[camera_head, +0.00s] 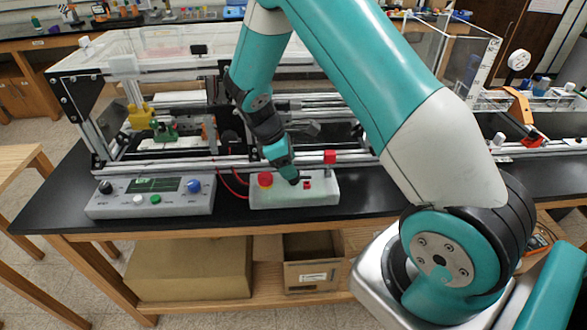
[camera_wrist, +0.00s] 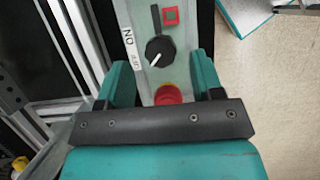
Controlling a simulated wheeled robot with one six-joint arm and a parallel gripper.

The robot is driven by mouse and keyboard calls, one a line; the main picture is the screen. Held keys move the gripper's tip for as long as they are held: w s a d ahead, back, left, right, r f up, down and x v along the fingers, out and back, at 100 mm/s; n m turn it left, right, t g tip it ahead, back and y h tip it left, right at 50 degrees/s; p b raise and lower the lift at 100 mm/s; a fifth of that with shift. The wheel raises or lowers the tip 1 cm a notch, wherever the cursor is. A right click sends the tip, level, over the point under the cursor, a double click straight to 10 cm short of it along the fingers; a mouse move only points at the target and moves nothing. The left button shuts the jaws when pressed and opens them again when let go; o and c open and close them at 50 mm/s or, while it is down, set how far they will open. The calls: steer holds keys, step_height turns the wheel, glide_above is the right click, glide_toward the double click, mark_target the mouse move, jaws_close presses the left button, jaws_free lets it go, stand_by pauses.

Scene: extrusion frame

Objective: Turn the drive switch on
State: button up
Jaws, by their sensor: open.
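A pale control box (camera_head: 330,190) sits on the front edge of the black bench. It carries a red mushroom button (camera_head: 265,179), a black rotary knob (camera_wrist: 160,51) and a red square switch (camera_wrist: 170,16) beside a black slot. The knob's white pointer slants to the lower left in the wrist view. A white label (camera_wrist: 128,38) lies left of the knob. My gripper (camera_head: 291,179) is open, pointing down over the box.
A grey instrument box (camera_head: 150,197) with a screen and knobs stands left of the control box. The aluminium extrusion frame (camera_head: 190,160) runs close behind both. A red block (camera_head: 330,157) sits on its rail. Cardboard boxes lie on the shelf below.

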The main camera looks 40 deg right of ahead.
steer(key=shift+p+x, duration=0.3)
steer(key=shift+x, duration=1.6)
steer(key=c, duration=0.9)
